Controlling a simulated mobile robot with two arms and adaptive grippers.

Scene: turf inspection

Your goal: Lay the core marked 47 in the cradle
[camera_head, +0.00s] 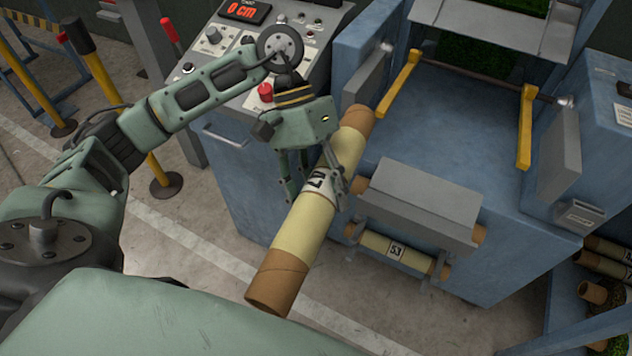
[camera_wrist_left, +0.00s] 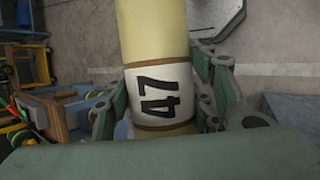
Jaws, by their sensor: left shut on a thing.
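The core marked 47 (camera_head: 301,222) is a long pale yellow tube with brown ends and a white number band. My left gripper (camera_head: 316,190) is shut around it at the band. The core is held in the air, slanting, with its lower end towards me and its upper end by the blue machine. In the left wrist view the core (camera_wrist_left: 158,92) runs between the two fingers. Two yellow arms, one left (camera_head: 399,84) and one right (camera_head: 525,127), stand on the blue machine (camera_head: 455,125) and look like the cradle. The core is left of them. My right gripper is not in view.
A core marked 53 (camera_head: 396,251) sits in a low holder under a grey cover (camera_head: 425,200) on the machine's front. A control panel (camera_head: 262,50) with knobs and a red display stands behind my left arm. More cores (camera_head: 606,262) lie at the lower right. The bed between the yellow arms is clear.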

